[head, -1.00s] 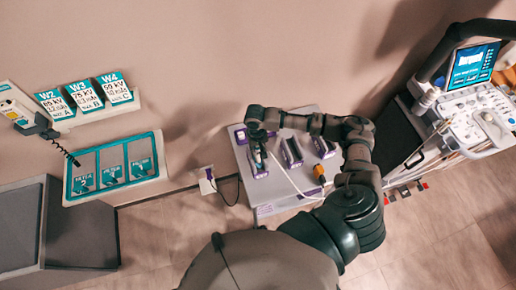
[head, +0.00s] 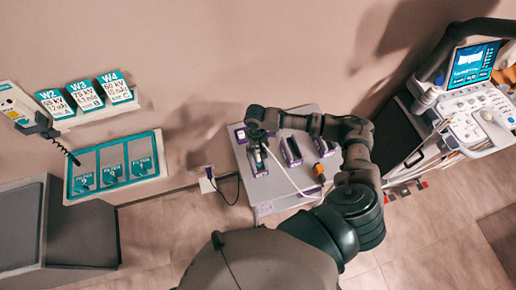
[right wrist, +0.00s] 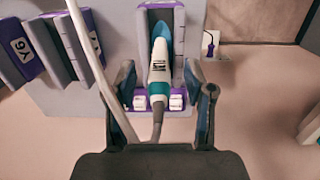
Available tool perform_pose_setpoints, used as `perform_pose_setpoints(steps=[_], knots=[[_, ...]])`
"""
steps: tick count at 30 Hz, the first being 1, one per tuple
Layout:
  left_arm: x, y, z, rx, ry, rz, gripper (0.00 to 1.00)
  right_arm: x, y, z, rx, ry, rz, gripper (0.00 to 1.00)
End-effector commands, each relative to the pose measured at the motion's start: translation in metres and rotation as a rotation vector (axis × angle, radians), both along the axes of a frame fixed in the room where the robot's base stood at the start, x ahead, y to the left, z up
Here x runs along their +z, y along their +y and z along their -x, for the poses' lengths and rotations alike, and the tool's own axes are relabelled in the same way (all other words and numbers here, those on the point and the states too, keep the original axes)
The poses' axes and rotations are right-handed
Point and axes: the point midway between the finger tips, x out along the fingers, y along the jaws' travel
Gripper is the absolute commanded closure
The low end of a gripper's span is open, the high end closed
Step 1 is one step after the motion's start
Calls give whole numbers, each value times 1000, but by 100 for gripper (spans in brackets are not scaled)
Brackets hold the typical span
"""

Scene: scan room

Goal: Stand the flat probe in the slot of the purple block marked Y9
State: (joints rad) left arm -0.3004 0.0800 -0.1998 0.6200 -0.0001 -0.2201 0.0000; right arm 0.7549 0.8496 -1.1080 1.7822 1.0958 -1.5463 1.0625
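The flat probe (right wrist: 158,75), white with a teal tip and band, is in the right wrist view, its cable end toward the camera. It is over the slot of a grey and purple block (right wrist: 178,102); I cannot tell how deep its tip sits. No label shows on this block. My right gripper (right wrist: 160,92) is open, one finger on each side of the probe with gaps. In the head view the right gripper (head: 258,148) is over the leftmost block (head: 259,172). Another block (right wrist: 22,48) has a label that looks like Y6 or Y9, turned. My left gripper is out of view.
The blocks stand on a grey board (head: 272,198). A white cable (head: 290,178) crosses it, near an orange object (head: 319,171). A wall socket (head: 207,182) is at its left. The ultrasound console (head: 478,105) is at right, teal-marked cards and trays (head: 114,170) at left.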

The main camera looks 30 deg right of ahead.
Motion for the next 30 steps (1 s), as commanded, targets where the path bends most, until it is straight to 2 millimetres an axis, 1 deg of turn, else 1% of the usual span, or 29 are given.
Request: perform_pose_setpoints(steps=[7,10,14,18,22,24,27,30], knots=[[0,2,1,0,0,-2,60,1,0,0,0,1,0,47],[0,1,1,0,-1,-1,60,10,0,-2,-1,-1,-1,47],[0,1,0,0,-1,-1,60,34,0,-4,0,-3,0,47],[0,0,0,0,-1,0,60,67,0,-7,1,-3,-1,47],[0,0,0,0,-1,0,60,92,-1,-9,0,-1,-2,47],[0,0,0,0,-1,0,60,103,-1,-11,-1,-1,-1,47],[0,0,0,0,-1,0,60,113,-1,-11,0,1,-1,47],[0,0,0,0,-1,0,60,118,-1,-11,0,1,-1,47]])
